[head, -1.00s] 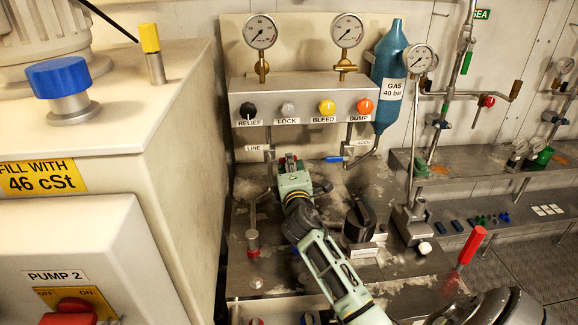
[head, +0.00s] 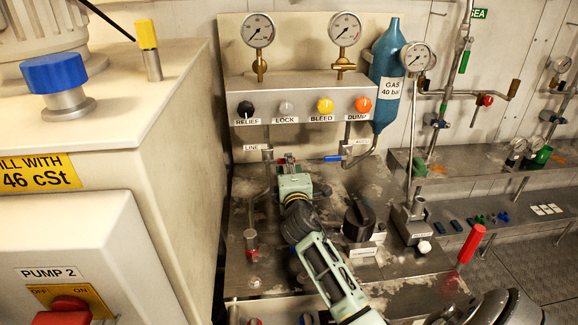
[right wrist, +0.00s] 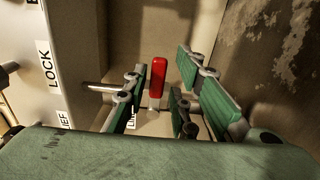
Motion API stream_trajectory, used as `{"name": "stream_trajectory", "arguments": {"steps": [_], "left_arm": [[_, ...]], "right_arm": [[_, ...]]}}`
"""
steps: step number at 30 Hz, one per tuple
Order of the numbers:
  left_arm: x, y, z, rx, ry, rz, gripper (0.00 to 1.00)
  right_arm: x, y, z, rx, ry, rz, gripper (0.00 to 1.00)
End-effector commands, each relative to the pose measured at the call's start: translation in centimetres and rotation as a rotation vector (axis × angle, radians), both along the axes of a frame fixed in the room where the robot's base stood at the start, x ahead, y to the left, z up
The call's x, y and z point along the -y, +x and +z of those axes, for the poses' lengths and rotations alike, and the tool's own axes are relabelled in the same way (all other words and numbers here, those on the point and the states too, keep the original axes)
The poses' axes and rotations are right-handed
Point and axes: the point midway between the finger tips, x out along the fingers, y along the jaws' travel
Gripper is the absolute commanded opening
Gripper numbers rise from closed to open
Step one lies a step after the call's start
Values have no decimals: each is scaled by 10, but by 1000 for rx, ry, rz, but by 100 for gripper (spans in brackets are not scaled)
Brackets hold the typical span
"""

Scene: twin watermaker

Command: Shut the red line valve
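The red line valve handle (right wrist: 157,76) stands upright in the right wrist view, on a small metal stem near the partly hidden LINE label (right wrist: 131,117). My right gripper (right wrist: 163,88) is open, with its green-padded fingers on either side of the red handle and gaps visible at both sides. In the head view my right gripper (head: 289,168) reaches in from the lower right to below the gauge panel, beside the LINE label (head: 252,148). Its body hides most of the valve there; only a little red shows at its tip. My left gripper is not in view.
The panel (head: 305,100) carries RELIEF, LOCK, BLEED and DUMP knobs just behind the gripper. A blue lever (head: 334,158) and a black knob (head: 359,217) are to its right. A red-topped fitting (head: 251,237) stands left. A blue gas bottle (head: 385,80) is at the back.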

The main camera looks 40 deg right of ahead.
Motion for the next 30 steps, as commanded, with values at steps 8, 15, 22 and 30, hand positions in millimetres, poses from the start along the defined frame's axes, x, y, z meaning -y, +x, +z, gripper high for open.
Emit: {"name": "stream_trajectory", "arguments": {"steps": [8,15,22,30], "left_arm": [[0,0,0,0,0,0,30],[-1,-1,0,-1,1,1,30],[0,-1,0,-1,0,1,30],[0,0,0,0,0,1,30]], "right_arm": [[0,0,2,3,-1,1,33],[-7,-11,1,3,-2,2,33],[-31,-50,0,1,0,2,33],[-56,-91,1,2,1,1,33]]}}
